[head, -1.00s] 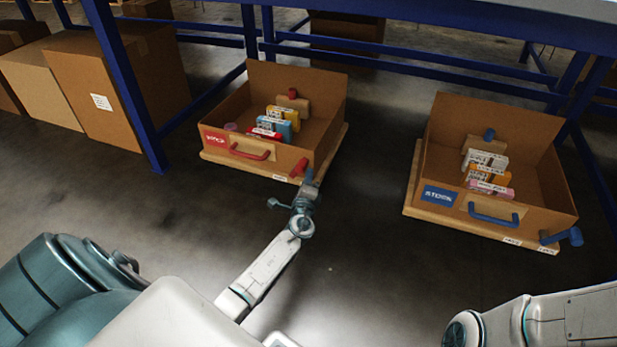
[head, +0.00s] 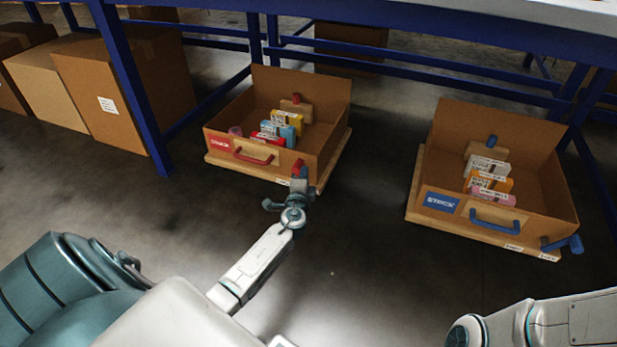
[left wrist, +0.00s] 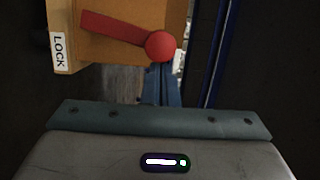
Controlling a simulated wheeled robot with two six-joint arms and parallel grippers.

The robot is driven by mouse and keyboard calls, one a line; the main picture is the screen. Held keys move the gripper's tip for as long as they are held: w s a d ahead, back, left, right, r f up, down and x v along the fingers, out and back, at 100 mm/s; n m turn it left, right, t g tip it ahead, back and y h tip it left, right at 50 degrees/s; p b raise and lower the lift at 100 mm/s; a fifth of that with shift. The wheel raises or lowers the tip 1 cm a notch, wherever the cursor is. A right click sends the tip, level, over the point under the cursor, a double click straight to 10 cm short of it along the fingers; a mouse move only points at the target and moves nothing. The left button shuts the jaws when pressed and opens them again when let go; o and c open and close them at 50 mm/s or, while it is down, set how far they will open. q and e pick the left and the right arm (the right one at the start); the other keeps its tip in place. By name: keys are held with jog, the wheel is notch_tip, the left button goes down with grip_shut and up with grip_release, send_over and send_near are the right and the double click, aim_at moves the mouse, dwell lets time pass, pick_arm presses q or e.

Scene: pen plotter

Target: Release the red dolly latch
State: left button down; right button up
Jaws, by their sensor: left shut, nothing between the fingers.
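The red dolly latch (head: 299,167) is at the front right corner of the left cardboard box (head: 320,165), on its wooden dolly (head: 235,168). In the left wrist view it is a red lever (left wrist: 112,28) with a round red knob (left wrist: 160,46), slanting away from a LOCK label (left wrist: 59,52). My left gripper (head: 299,182) is shut and empty, right at the latch. In the left wrist view its blue fingertips (left wrist: 161,84) are just below the knob; I cannot tell if they touch it. My right gripper is out of view; only my right arm shows.
A second box with a blue STOCK label (head: 441,202) and blue latch (head: 565,243) stands to the right. Blue rack posts (head: 130,90) and brown cartons (head: 125,90) are at left. The floor (head: 370,260) between the boxes is clear.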

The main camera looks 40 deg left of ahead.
aim_at(295, 166)
pick_arm(q)
jog(key=a+n, duration=0.1)
jog(key=a+r+n, duration=0.1)
jog(key=a+n+p, duration=0.1)
jog(key=shift+s+r+g+h, duration=0.2)
jog(key=shift+s+g+h, duration=0.1)
jog(key=shift+s, duration=0.05)
jog(key=shift+s+a+f+n+g+h, duration=0.15)
jog(key=shift+s+a+n+h, duration=0.15)
jog(key=shift+a+n, duration=0.8)
jog(key=shift+s+a+r+n+g+h, duration=0.15)
jog(key=shift+a+n+h, duration=0.15)
jog(key=shift+a+n, duration=0.75)
jog(key=shift+d+f, duration=0.1)
jog(key=shift+d, duration=0.05)
